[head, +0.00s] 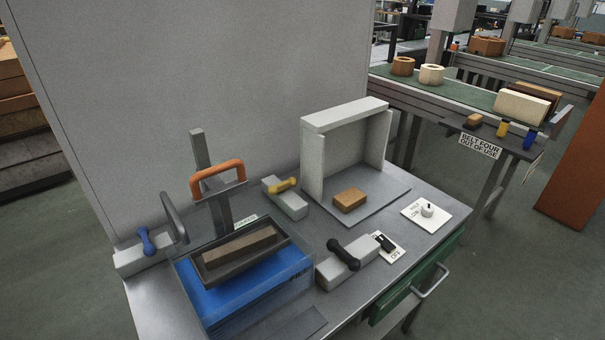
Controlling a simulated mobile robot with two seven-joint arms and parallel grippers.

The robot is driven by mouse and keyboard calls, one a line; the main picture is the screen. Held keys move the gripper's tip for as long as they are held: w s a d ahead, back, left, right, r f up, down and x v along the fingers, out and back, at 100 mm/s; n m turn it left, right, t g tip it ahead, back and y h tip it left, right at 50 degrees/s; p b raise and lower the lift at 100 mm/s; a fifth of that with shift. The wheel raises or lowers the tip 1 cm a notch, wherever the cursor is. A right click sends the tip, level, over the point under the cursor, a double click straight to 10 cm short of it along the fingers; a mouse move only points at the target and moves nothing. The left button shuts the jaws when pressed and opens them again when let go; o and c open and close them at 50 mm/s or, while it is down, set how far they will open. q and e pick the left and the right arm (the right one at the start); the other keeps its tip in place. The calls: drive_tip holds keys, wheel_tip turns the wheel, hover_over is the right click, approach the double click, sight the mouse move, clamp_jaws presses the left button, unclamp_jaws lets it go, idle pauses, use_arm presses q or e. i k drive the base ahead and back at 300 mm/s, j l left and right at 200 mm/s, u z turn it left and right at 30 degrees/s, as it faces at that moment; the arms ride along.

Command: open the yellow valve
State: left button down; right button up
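The yellow valve (284,186) is a small yellow handle on top of a grey block (290,204). The block stands near the back of the metal workbench, between the orange-handled press and the open-fronted grey box. The yellow handle lies flat across the block's far end, its free end towards the right. Nothing is touching it. Neither of my grippers is in view.
A blue valve (146,242) and a black valve (343,254) sit on similar blocks. An orange handle (217,178) rises beside a blue container (240,300) bearing a brick mould (206,272). A grey wall stands behind.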

sight(274, 190)
drive_tip(key=i+l, duration=0.1)
drive_tip(key=l, duration=0.35)
drive_tip(key=i+l, duration=0.1)
drive_tip(key=l, duration=0.3)
drive_tip(key=i+l, duration=0.1)
drive_tip(key=l, duration=0.35)
drive_tip(key=i+l+u, duration=0.1)
drive_tip(key=l, duration=0.3)
drive_tip(key=i+l, duration=0.1)
drive_tip(key=l, duration=0.35)
